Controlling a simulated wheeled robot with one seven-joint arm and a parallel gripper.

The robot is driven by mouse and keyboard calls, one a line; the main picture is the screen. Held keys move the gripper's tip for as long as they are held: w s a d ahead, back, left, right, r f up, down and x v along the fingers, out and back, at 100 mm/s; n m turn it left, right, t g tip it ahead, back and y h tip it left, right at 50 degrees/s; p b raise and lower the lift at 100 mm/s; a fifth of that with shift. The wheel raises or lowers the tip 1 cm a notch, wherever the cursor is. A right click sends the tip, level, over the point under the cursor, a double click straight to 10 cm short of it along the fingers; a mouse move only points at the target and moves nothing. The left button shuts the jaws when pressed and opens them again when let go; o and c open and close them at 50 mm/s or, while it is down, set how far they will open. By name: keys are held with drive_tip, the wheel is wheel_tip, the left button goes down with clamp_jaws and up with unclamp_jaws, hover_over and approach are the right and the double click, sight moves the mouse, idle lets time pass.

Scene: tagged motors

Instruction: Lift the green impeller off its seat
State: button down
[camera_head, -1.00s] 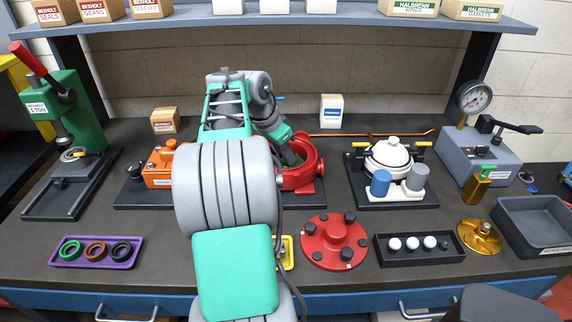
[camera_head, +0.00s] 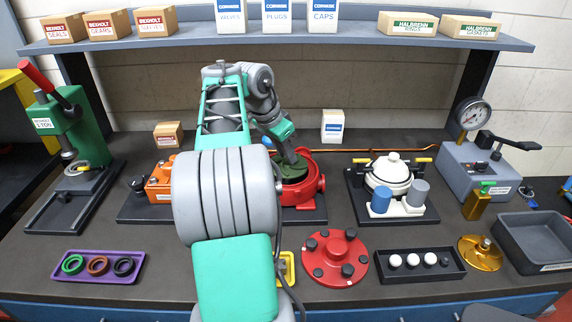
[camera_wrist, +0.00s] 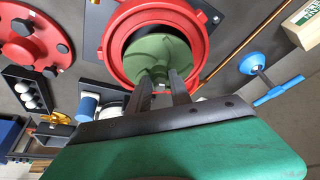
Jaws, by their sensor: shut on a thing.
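The green impeller (camera_wrist: 158,48) is a dull green finned disc at the mouth of the red pump housing (camera_wrist: 108,62). My gripper (camera_wrist: 160,78) is shut on its hub, with both dark fingers reaching in from below in the wrist view. In the head view the impeller (camera_head: 291,172) sits under my gripper (camera_head: 297,160) and overlaps the left part of the red housing (camera_head: 314,186), so it looks raised to about the rim. A dark gap shows between disc and bore in the wrist view. Its underside is hidden.
An orange motor (camera_head: 160,184) stands left of the housing, partly behind my arm. A white-lidded pot with blue and grey cylinders (camera_head: 390,180) stands right. A red flange cover (camera_head: 335,257) lies in front. A copper rod (camera_head: 345,151) runs behind.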

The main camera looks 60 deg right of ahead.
wheel_tip(320, 180, up, 8)
drive_tip(key=p, duration=0.4)
drive_tip(key=shift+f, duration=0.35)
